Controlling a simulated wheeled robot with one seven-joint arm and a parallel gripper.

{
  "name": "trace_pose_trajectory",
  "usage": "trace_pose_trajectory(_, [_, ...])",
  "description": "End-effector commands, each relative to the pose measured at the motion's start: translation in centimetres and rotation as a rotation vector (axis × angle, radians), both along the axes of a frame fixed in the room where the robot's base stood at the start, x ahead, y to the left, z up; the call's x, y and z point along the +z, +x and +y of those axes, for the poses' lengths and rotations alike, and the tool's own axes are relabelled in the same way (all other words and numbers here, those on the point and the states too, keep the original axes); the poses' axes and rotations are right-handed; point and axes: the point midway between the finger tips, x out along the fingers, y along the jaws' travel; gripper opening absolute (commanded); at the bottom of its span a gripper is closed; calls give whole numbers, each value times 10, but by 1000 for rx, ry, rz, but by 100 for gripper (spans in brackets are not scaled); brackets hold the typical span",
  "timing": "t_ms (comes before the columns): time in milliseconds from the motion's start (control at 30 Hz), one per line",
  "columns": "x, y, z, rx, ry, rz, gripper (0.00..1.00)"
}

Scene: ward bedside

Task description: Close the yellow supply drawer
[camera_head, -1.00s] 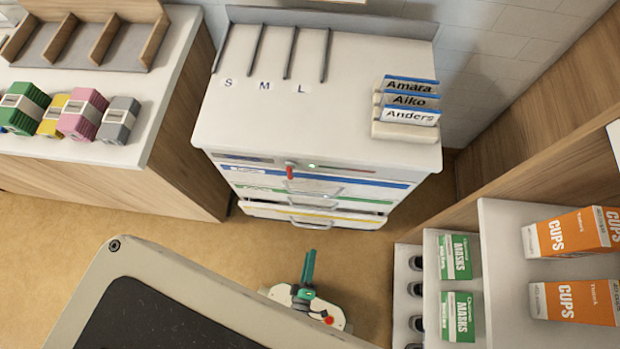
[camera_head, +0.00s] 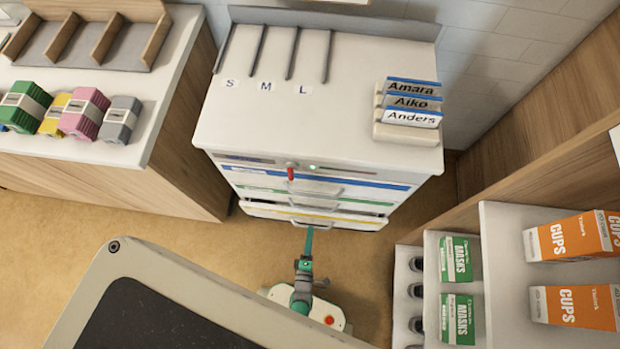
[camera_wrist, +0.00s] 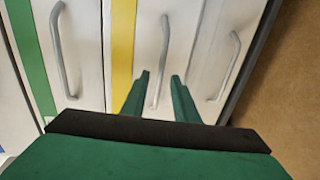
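The yellow supply drawer (camera_head: 350,220) is the low drawer with a yellow stripe on the white cart. It stands out a little from the cart front, with a thin dark gap above its front. Its grey bar handle (camera_wrist: 160,60) shows in the middle of the wrist view, beside the yellow stripe. My gripper (camera_head: 309,233) is right in front of this handle. In the wrist view, its two green fingers (camera_wrist: 158,92) are apart, one on each side of the handle's near end in the picture. Whether they touch the handle or drawer front cannot be told.
Blue-striped and green-striped drawers (camera_head: 270,190) above look shut. Another handle (camera_wrist: 226,65) lies beyond the yellow drawer's. A shelf (camera_head: 490,260) with mask and cup boxes stands at right, a wooden counter (camera_head: 160,110) at left.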

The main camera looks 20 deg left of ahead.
Motion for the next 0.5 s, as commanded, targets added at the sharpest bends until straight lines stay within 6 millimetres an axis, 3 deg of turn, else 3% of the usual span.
trace_pose_trajectory(200, [-4, 17, 5, -1, 0, 0, 27])
trace_pose_trajectory(500, [-5, 20, 7, 4, 0, 1, 27])
